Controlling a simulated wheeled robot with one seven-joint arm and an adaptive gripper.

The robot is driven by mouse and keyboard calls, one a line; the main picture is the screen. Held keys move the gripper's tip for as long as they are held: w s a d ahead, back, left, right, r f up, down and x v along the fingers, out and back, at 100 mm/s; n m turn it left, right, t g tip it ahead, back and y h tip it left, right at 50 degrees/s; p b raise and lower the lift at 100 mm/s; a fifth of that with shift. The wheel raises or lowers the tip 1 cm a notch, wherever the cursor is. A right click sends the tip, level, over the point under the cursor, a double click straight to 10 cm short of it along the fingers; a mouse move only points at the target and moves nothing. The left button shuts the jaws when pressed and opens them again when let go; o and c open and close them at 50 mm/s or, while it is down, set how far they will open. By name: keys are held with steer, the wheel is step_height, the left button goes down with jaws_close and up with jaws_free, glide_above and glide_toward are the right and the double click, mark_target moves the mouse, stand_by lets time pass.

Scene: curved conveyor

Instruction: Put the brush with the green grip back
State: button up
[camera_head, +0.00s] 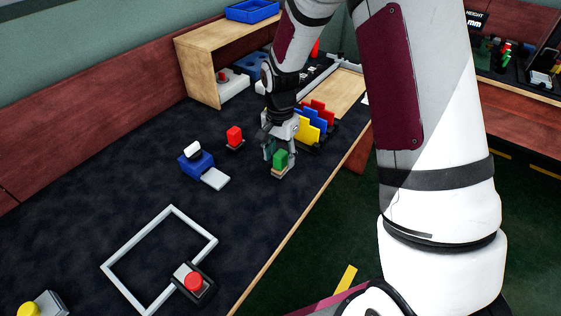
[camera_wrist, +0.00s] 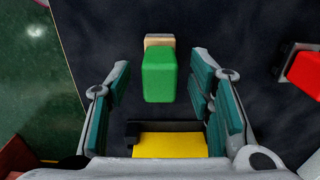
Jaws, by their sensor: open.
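The brush with the green grip (camera_head: 281,159) stands on the dark table near its right edge, with a pale tan base under the green block. In the wrist view the green grip (camera_wrist: 159,78) lies ahead between the fingers, its tan base at the far end. My gripper (camera_head: 273,149) is open around or just above the green grip; the teal finger pads show on both sides with gaps, and I see no contact. My arm partly hides the area behind the gripper.
A rack with yellow, blue and red panels (camera_head: 315,122) stands just behind my gripper. A red-gripped piece (camera_head: 235,137) and a blue block with a white top (camera_head: 197,163) stand to the left. A grey frame (camera_head: 122,243) and a red button (camera_head: 194,282) are in front.

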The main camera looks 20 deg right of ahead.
mark_target(280, 153)
step_height(280, 153, up, 9)
steer(key=shift+f+p, duration=0.15)
steer(key=shift+p, duration=0.15)
steer(key=s+r+n+t, duration=0.1)
steer(key=s+r+n, duration=0.4)
steer(key=s+r, duration=0.95)
steer(key=s+r+n+t, duration=0.1)
steer(key=s+n, duration=0.4)
steer(key=s, duration=1.2)
steer(key=shift+s+r+n, duration=0.35)
steer(key=shift+r+n, duration=0.05)
steer(key=shift+r+t, duration=0.1)
steer(key=shift+t, duration=0.2)
step_height(280, 153, up, 9)
steer(key=t+p, duration=0.1)
steer(key=p, duration=0.6)
steer(key=shift+d+f+t, duration=0.15)
steer(key=shift+f+t, duration=0.05)
steer(key=shift+t, duration=0.1)
